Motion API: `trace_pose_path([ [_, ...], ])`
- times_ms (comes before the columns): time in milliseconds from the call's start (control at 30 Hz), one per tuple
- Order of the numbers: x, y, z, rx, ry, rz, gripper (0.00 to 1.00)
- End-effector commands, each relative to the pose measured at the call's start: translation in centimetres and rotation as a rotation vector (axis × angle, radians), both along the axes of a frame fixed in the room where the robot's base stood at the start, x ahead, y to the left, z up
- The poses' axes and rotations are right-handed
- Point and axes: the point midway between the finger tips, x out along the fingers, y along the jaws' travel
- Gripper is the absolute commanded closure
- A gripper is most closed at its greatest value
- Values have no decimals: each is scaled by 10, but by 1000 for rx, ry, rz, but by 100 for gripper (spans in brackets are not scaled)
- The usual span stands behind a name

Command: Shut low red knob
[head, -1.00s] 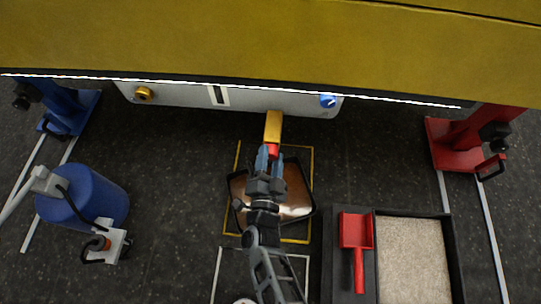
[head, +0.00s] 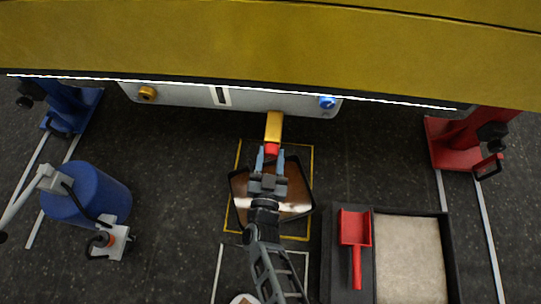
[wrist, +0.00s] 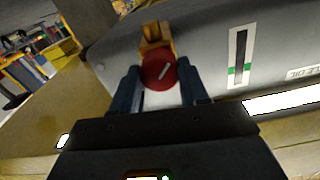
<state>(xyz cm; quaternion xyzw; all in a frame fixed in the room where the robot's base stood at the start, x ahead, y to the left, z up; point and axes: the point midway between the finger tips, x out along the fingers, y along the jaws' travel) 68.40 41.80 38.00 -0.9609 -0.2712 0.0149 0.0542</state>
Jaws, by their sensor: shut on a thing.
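The low red knob (wrist: 159,70) is a round red disc with a pale line mark across its face, on the end of a brass-yellow fitting (wrist: 155,38) on the grey panel. In the head view the red knob (head: 271,150) sits at the lower end of the yellow fitting (head: 273,126). My gripper (head: 270,160) reaches up to it from below. In the wrist view the two blue fingers of my gripper (wrist: 160,88) are on either side of the knob, shut on it. The knob's sides are partly hidden by the fingers.
The grey panel (head: 190,96) has a brass knob (head: 147,93) and a blue knob (head: 327,102) under the yellow boom. A dark-rimmed pan (head: 295,190) lies below my gripper. A red stand (head: 455,145), a blue drum (head: 88,193) and a tray (head: 445,250) with a red scoop (head: 356,235) stand around.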

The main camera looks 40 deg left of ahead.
Motion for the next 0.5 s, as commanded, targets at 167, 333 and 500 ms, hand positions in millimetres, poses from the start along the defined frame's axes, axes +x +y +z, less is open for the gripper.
trace_pose_path([
  [167,-1,0,-2,-16,-6,2,87],
  [333,-1,0,-2,-17,-6,2,86],
  [500,-1,0,-2,-17,-6,2,54],
])
